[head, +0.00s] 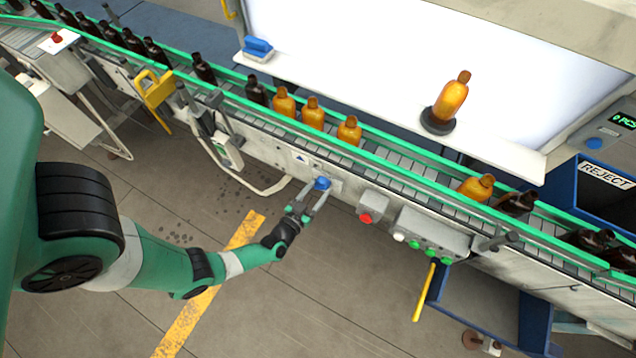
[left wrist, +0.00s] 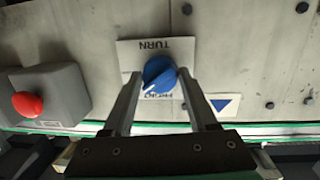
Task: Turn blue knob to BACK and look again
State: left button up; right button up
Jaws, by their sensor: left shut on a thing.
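The blue knob (head: 322,184) sits on the side panel of the conveyor. In the left wrist view the knob (left wrist: 159,73) is on a pale label plate (left wrist: 130,55) whose word TURN appears upside down. Another word below the knob is partly hidden. A white mark on the knob points to the lower left in that view. My left gripper (head: 310,193) is shut on the knob; in the left wrist view its two fingers (left wrist: 160,85) flank it. An amber bottle (head: 454,98) stands tilted in the picture on a dark round base (head: 437,122) before the white lit panel. My right gripper is not in view.
A red button (left wrist: 27,104) on a grey box is beside the knob. A control box with green buttons (head: 430,249) is further right. Amber and dark bottles line the conveyor (head: 395,165). A blue REJECT bin (head: 606,176) is at right. Open floor lies below.

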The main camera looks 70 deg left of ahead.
pick_arm(q)
jog(key=m+p, duration=0.1)
jog(key=m, duration=0.2)
jog(key=shift+d+r+p, duration=0.1)
jog(key=shift+p, duration=0.3)
jog(key=shift+m+g+y+p, duration=0.45)
jog(key=shift+m+g, duration=0.15)
jog(key=shift+m, duration=1)
jog(key=o, duration=1.4)
jog(key=shift+c, duration=0.2)
jog(key=p+v, duration=0.3)
jog(key=v, duration=0.8)
jog(key=shift+s, duration=0.25)
